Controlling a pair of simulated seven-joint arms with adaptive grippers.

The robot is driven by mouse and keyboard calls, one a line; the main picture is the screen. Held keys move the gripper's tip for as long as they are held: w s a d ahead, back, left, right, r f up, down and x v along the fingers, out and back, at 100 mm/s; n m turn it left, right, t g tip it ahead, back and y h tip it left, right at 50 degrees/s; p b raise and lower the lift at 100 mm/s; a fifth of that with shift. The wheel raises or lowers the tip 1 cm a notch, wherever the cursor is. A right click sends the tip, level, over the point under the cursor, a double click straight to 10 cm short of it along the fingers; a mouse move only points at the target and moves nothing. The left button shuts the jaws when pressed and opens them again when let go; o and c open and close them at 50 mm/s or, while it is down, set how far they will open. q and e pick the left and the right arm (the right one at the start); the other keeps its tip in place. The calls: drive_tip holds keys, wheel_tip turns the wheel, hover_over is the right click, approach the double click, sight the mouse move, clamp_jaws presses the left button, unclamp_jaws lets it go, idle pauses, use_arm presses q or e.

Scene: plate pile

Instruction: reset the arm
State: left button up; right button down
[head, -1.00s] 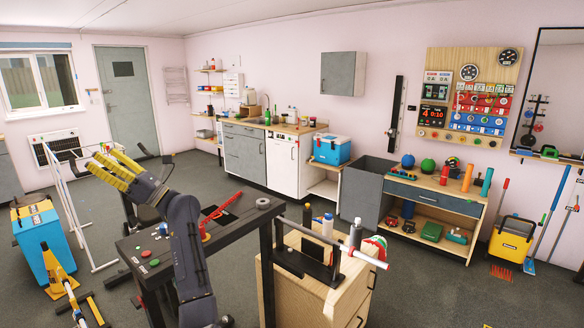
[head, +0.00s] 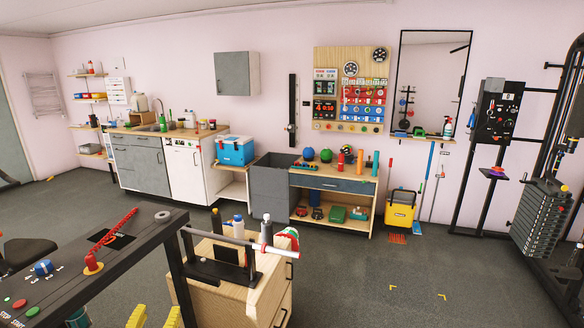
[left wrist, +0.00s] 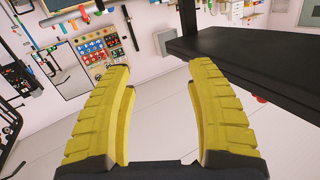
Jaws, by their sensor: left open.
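My left gripper (head: 155,317) shows at the bottom edge of the head view, only its yellow fingertips in sight. In the left wrist view its two yellow ribbed fingers (left wrist: 161,80) stand wide apart with nothing between them. The black bench frame (head: 130,252) is beside it in the head view; a black beam (left wrist: 240,48) is right of the fingers in the wrist view, apart from them. My right gripper is in neither view.
A red lever (head: 110,238), a blue knob (head: 42,267) and buttons are on the black bench. A wooden cabinet (head: 230,298) with a bar across its top stands right of it. A weight machine (head: 545,215) is at the far right. Floor before the workbench is clear.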

use_arm(q)
drive_tip(key=s+d+f+m+g+y, duration=0.1)
drive_tip(key=s+f+m+g, duration=0.15)
drive_tip(key=s+f, duration=0.45)
drive_tip(key=s+d+f+m+g+y, duration=0.15)
drive_tip(key=s+f+g, duration=0.25)
drive_tip(key=s, duration=0.7)
drive_tip(key=s+d+f+m+g, duration=0.1)
drive_tip(key=s+f+m+g, duration=0.3)
drive_tip(key=s, duration=0.5)
drive_tip(key=s+d+f+n+g+h, duration=0.1)
drive_tip(key=d+f, duration=0.2)
drive_tip(key=f, duration=1.3)
drive_tip(key=s+d+f+g+h, duration=0.1)
drive_tip(key=s+d+f+h, duration=0.15)
drive_tip(key=f, duration=1.25)
drive_tip(key=s+f+n+g+h, duration=0.1)
drive_tip(key=s+f+n+g, duration=0.2)
drive_tip(key=s+f, duration=1.8)
drive_tip(key=shift+d, duration=0.15)
